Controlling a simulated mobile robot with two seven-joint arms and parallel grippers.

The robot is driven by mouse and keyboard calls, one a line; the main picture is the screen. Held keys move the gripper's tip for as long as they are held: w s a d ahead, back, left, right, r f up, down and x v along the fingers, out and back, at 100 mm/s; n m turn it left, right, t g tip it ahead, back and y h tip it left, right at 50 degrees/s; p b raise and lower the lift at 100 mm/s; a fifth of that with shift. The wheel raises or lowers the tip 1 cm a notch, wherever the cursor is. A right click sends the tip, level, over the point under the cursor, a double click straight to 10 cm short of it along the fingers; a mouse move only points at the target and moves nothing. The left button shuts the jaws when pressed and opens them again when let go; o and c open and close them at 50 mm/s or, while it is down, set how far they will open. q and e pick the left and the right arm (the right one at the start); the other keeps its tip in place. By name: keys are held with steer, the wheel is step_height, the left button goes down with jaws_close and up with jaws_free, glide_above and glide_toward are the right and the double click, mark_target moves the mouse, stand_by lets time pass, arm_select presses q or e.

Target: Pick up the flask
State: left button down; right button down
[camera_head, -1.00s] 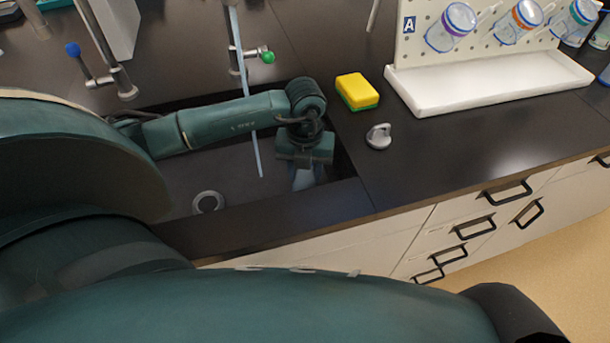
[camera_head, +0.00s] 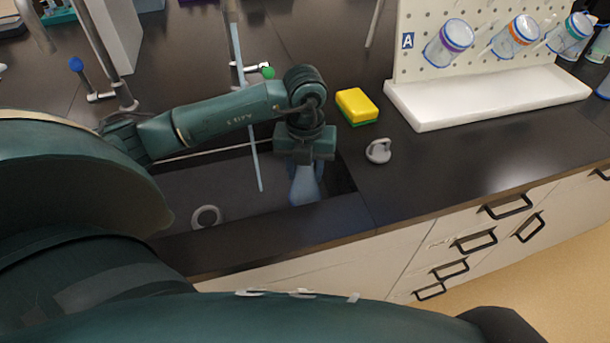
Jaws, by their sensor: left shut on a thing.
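My left gripper (camera_head: 304,162) points down over the right part of the sink. It is shut on the flask (camera_head: 304,187), a pale bluish clear vessel that widens downward. The gripper covers the flask's upper part, and the flask hangs near the sink's front right corner. Whether its base is clear of the sink floor is hard to tell. My right gripper is out of view.
A pale blue water stream (camera_head: 248,120) falls into the sink left of the flask. The sink has a round drain (camera_head: 206,216). Right of the sink are a yellow-green sponge (camera_head: 356,105), a grey stopper (camera_head: 378,151) and a pegboard rack (camera_head: 480,45) with bottles.

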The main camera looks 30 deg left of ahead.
arm_select(q)
steer(key=shift+r, duration=2.35)
steer(key=shift+r, duration=0.1)
